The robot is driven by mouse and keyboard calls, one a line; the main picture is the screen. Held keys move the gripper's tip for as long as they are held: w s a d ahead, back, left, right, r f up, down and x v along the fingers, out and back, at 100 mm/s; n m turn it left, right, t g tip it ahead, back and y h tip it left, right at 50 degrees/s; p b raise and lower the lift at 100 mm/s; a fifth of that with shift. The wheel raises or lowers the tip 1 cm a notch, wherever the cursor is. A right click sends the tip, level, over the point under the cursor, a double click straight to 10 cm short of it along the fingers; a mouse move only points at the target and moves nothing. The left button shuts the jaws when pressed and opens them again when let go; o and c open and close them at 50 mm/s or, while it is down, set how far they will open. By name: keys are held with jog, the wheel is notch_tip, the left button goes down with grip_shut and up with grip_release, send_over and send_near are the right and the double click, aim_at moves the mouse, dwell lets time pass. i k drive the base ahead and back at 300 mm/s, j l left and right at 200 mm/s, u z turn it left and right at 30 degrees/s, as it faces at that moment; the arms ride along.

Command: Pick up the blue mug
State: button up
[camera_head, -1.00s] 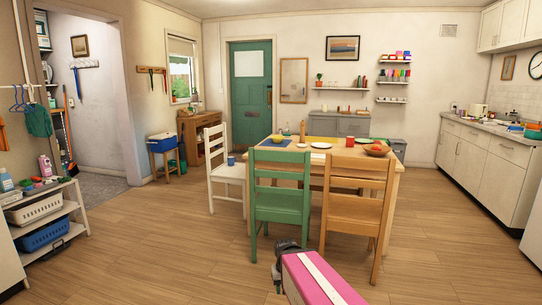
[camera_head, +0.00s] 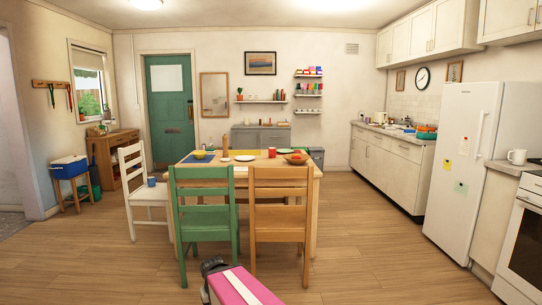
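A small blue mug (camera_head: 151,181) sits on the seat of the white chair (camera_head: 146,195), at the left end of the dining table (camera_head: 225,172). It looks upright, but is too small to make out its handle. My arm shows at the bottom centre as a pink link with a white stripe. A dark part at its far end, perhaps my gripper (camera_head: 212,266), is low in front of the green chair, well short of the mug. Its fingers cannot be made out, so whether it is open or shut does not show.
A green chair (camera_head: 204,212) and a wooden chair (camera_head: 281,207) stand at the table's near side. A blue-and-white cooler (camera_head: 69,167) on a stool stands at the left. A white fridge (camera_head: 466,165) stands at the right. The floor left of the chairs is clear.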

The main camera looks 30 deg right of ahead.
aim_at(151, 182)
jog(key=i+u, duration=0.1)
jog(key=u, duration=0.45)
jog(key=i+u, duration=0.3)
jog(key=i, duration=0.3)
jog(key=i+u, duration=0.25)
jog(key=i, duration=0.4)
jog(key=i+l+u, duration=0.3)
jog(key=i, duration=0.3)
jog(key=i+j, duration=0.1)
jog(key=i, duration=0.35)
jog(key=i+j, duration=0.1)
jog(key=i, duration=0.35)
jog(key=i+j+z, duration=0.1)
jog(key=i, duration=0.3)
jog(key=i+l+z, duration=0.25)
jog(key=i+z, duration=0.6)
jog(key=i, duration=0.15)
jog(key=i+z, duration=0.4)
jog(key=i, duration=0.15)
jog(key=i+j+z, duration=0.4)
jog(key=i+l, duration=0.1)
jog(key=i, duration=1)
